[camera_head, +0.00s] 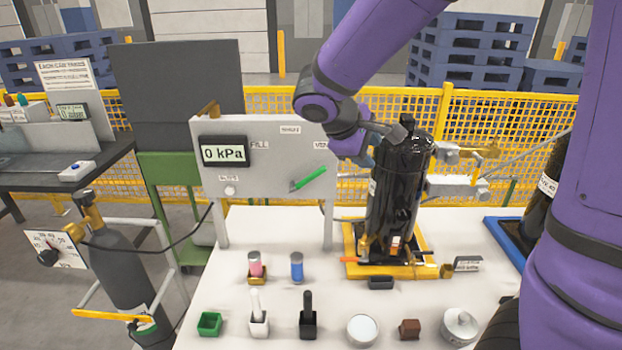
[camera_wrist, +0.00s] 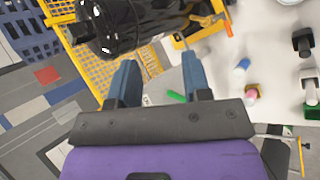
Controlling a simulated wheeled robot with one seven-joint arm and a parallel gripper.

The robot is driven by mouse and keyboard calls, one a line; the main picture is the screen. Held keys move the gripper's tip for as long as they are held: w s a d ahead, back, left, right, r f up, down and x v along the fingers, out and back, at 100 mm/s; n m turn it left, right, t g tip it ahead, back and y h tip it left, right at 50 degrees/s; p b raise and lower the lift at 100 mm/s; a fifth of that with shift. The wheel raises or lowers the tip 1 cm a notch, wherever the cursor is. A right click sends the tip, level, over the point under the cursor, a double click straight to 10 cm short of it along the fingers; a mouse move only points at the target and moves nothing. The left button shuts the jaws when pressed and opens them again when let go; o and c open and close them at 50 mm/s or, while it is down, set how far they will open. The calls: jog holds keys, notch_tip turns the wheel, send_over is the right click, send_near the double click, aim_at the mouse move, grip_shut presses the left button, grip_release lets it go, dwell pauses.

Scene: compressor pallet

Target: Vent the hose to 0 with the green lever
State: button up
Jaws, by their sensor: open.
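The green lever (camera_head: 309,179) sits on the grey panel (camera_head: 262,190), slanting up to the right toward the VENT label. A small part of the green lever (camera_wrist: 176,96) shows between my fingers in the wrist view. The display (camera_head: 223,153) on the panel reads 0 kPa. My gripper (camera_wrist: 160,82) is open with nothing between its blue fingers, close to the black compressor (camera_wrist: 120,25).
The compressor stands in a yellow tray (camera_head: 352,268) on the white table (camera_head: 235,285). Several small items, including a blue-capped vial (camera_head: 297,268) and a green box (camera_head: 209,323), stand at the front. A gas cylinder (camera_head: 120,255) stands left. A yellow mesh fence (camera_head: 285,106) runs behind.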

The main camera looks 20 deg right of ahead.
jog(key=w+a+f+n+t+h, duration=0.2)
jog(key=w+a+f+n+h, duration=0.15)
jog(key=w+a+f, duration=0.35)
jog(key=n+t, duration=0.5)
jog(key=n, duration=0.1)
send_near(309, 178)
jog(key=x, duration=1.1)
grip_shut()
